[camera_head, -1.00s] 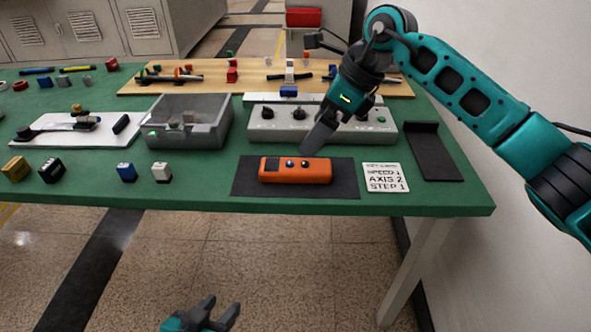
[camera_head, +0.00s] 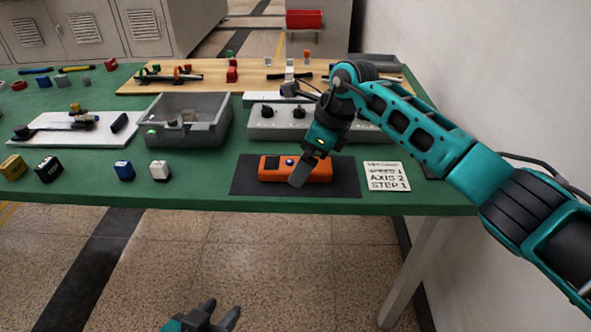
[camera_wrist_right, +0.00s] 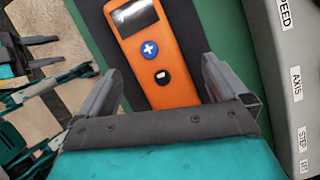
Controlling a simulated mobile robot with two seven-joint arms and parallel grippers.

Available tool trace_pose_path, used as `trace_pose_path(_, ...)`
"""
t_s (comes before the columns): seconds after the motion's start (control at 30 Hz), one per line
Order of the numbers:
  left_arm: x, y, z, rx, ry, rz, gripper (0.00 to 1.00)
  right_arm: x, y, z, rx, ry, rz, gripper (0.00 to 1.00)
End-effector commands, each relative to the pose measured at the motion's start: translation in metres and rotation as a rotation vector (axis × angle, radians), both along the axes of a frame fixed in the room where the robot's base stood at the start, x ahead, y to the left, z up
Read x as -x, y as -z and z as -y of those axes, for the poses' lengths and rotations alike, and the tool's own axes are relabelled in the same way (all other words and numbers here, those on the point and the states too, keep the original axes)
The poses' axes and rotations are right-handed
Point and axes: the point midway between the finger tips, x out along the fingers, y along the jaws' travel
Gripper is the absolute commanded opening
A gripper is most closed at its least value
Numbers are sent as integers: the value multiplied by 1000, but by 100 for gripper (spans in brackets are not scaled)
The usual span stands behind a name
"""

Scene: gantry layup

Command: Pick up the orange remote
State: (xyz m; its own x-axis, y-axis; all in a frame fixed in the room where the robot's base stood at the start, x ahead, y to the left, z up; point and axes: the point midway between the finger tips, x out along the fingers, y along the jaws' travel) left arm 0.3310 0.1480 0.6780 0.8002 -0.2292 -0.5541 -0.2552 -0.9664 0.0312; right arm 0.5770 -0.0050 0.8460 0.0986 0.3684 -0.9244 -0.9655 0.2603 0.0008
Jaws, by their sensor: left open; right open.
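The orange remote (camera_head: 268,170) lies on a dark mat (camera_head: 345,183) near the front edge of the green table. Its dark screen, a blue plus button and a dark button show in the right wrist view (camera_wrist_right: 176,92). My right gripper (camera_head: 302,176) is over the remote's right part, pointing down. In the right wrist view its open fingers (camera_wrist_right: 160,72) flank the near end of the remote, with nothing held. Whether they are level with the remote is unclear. My left gripper (camera_head: 222,308) is open and empty, low in front of the table.
A card with printed text (camera_head: 385,176) lies right of the mat. A grey control box (camera_head: 262,131) with knobs stands behind the remote. A grey bin (camera_head: 200,138) is further left, and small blue (camera_head: 124,170) and white (camera_head: 160,171) blocks lie left of the mat.

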Motion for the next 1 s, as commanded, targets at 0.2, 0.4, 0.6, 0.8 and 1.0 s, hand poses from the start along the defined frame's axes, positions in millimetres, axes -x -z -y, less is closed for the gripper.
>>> trace_pose_path(0.2,0,2,0,0,0,0,43,-1,12,-5,-1,-1,2,100)
trace_pose_path(0.4,0,2,0,-1,1,0,43,-1,11,-5,-1,-1,2,96)
trace_pose_path(0.6,0,2,0,-1,1,0,43,-1,11,-5,-1,-1,1,77)
trace_pose_path(0.8,0,2,0,0,0,0,43,-1,11,-5,-1,0,0,58)
trace_pose_path(1.0,0,2,0,0,0,0,43,-1,12,-5,-1,0,0,39)
